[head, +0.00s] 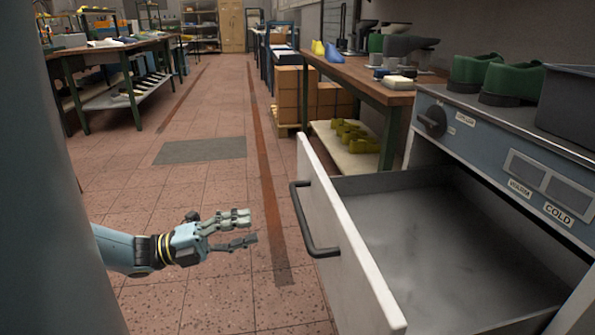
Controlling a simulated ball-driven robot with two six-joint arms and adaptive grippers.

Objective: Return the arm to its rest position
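My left arm (125,250) comes in low from the left. Its gripper (249,227) points to the right with its fingers apart and nothing between them. It is in the air over the tiled floor, to the left of the open drawer (345,255) and its dark handle (312,228). A gap shows between the fingertips and the handle, and the gripper does not touch it. My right gripper is not in view.
The drawer stands pulled out of a blue-grey machine (480,140), and its visible inside is empty. Green shoes (511,80) and a dark bin (570,95) stand on the machine. A workbench (370,80) is behind it.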

